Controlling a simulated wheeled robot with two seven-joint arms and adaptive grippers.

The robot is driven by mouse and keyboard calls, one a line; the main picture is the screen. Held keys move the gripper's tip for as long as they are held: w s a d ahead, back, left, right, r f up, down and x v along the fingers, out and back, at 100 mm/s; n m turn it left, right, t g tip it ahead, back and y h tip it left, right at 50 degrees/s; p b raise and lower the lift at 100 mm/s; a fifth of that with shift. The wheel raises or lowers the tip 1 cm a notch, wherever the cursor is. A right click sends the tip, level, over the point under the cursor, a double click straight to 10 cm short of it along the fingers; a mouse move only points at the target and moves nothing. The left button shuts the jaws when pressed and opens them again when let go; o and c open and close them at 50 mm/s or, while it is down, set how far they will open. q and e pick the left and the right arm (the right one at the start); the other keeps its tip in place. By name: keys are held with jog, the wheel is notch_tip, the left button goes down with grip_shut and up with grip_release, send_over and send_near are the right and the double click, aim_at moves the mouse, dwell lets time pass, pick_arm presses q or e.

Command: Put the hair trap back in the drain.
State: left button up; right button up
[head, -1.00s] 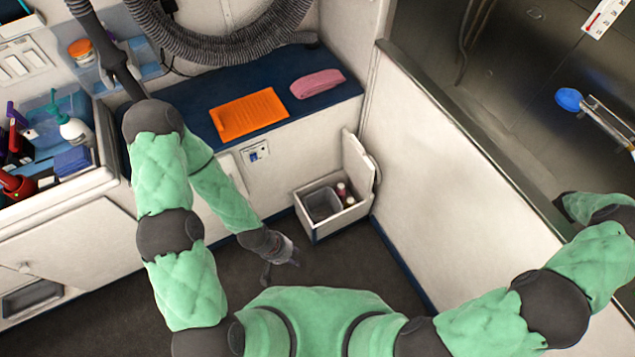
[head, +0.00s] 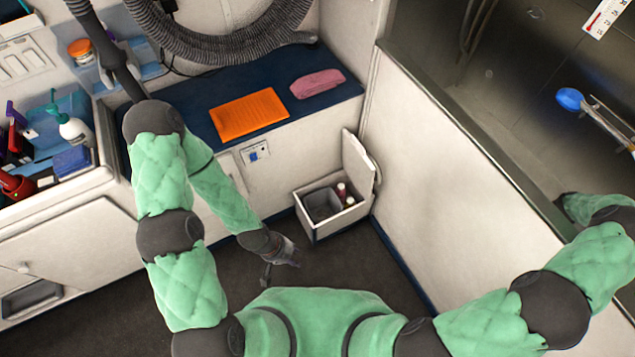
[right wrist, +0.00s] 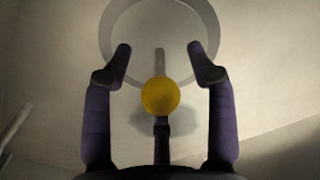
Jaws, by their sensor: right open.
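In the right wrist view, my right gripper (right wrist: 160,58) is open, its purple fingers apart. A yellow round knob (right wrist: 161,96) shows between the fingers, with a thin grey stem (right wrist: 159,62) beyond it. I cannot tell whether this is the hair trap, or whether the fingers touch it. A flat grey ring (right wrist: 108,32), perhaps the drain's rim, lies on the pale surface behind the fingertips. In the head view, my right arm reaches over the tub wall and its gripper is hidden. My left gripper (head: 281,264) hangs over the floor, fingers spread and empty.
The tub wall (head: 470,180) separates the floor from the metal tub. A blue-ended tool (head: 570,99) is at the tub's right. An open box (head: 335,208) stands by the dark-topped bench with an orange mat (head: 248,114) and pink item (head: 318,83).

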notch_tip(320, 180, up, 12)
dwell(0.5)
dwell(0.5)
